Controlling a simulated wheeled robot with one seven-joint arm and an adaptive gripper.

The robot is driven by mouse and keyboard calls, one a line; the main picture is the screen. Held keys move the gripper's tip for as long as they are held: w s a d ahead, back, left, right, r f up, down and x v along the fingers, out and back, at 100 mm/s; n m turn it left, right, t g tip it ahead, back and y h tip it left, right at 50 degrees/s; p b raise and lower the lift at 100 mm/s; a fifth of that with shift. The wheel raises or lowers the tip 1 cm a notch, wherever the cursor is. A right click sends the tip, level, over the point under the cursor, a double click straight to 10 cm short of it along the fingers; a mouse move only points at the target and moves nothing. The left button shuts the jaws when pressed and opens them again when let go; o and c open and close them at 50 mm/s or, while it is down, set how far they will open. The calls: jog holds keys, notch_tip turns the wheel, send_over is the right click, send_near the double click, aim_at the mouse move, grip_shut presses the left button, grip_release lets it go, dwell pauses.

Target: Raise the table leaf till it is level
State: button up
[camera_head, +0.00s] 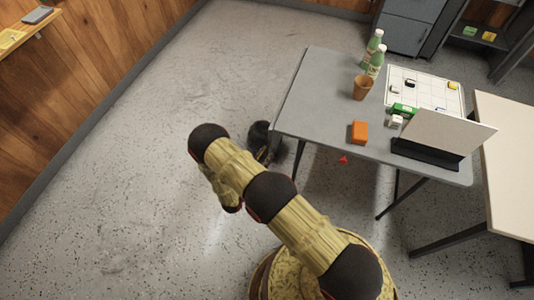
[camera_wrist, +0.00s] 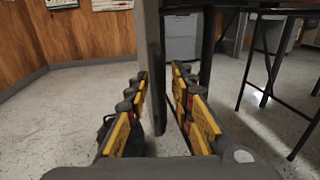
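The table (camera_head: 320,95) is grey. In the wrist view its leaf (camera_wrist: 153,75) hangs down, upright and seen nearly edge-on. In the head view the hanging leaf is not clearly visible below the table's left edge. My gripper (camera_wrist: 161,75) has its yellow-and-black fingers spread, one on each side of the leaf. There is a gap between the leaf and the right finger; I cannot tell whether the left finger touches it. In the head view my arm hides most of the gripper area.
On the table stand green bottles (camera_head: 376,62), a brown cup (camera_head: 362,87), an orange block (camera_head: 359,132), a white grid board (camera_head: 425,93) and an upright panel (camera_head: 445,132). A dark bag-like thing (camera_head: 260,132) lies on the floor by the table's left corner. A pale table (camera_head: 510,135) stands right. Floor at left is clear.

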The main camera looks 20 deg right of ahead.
jog(key=shift+w+d, duration=0.25)
jog(key=shift+w, duration=0.05)
jog(key=shift+c, duration=0.3)
grip_shut()
dwell(0.5)
